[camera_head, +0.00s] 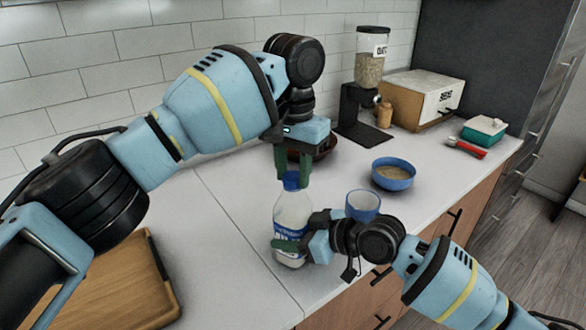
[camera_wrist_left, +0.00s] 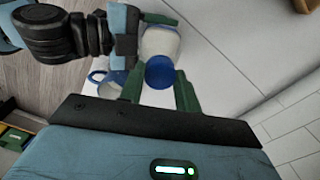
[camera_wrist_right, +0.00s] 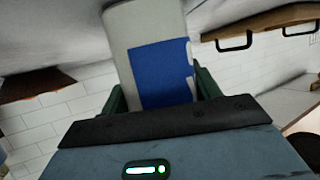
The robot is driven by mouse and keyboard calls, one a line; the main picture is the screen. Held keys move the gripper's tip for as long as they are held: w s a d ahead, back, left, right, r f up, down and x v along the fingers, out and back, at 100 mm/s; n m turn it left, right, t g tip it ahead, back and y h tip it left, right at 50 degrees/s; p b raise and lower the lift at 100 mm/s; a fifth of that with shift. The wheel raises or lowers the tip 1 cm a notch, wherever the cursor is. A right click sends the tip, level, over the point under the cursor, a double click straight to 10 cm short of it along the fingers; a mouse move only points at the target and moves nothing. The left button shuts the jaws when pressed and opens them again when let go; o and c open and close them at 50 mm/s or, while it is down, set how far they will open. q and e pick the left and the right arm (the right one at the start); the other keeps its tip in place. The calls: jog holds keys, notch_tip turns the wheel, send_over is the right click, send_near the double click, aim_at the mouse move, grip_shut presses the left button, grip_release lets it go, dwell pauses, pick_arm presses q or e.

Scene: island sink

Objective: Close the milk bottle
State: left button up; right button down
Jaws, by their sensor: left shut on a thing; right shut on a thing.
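The milk bottle (camera_head: 291,215) stands upright on the counter, white with a blue label. Its blue cap (camera_head: 291,182) is at the bottle mouth; whether it is fully seated I cannot tell. My left gripper (camera_head: 293,177) points down from above, its green fingers shut on the cap, which also shows between them in the left wrist view (camera_wrist_left: 160,72). My right gripper (camera_head: 290,246) comes from the right and is shut on the lower bottle body. The blue label (camera_wrist_right: 161,74) fills the space between its fingers in the right wrist view.
A blue-rimmed mug (camera_head: 362,205) stands close to the right arm. A blue bowl of cereal (camera_head: 393,174) is behind it. A dark dish (camera_head: 318,148) sits behind the left gripper.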

pick_arm(q)
jog(key=shift+m, duration=0.8)
jog(key=o, duration=1.1)
jog(key=shift+o, duration=0.2)
notch_tip(320, 180, up, 12)
pick_arm(e)
jog(key=shift+c, duration=1.4)
grip_release()
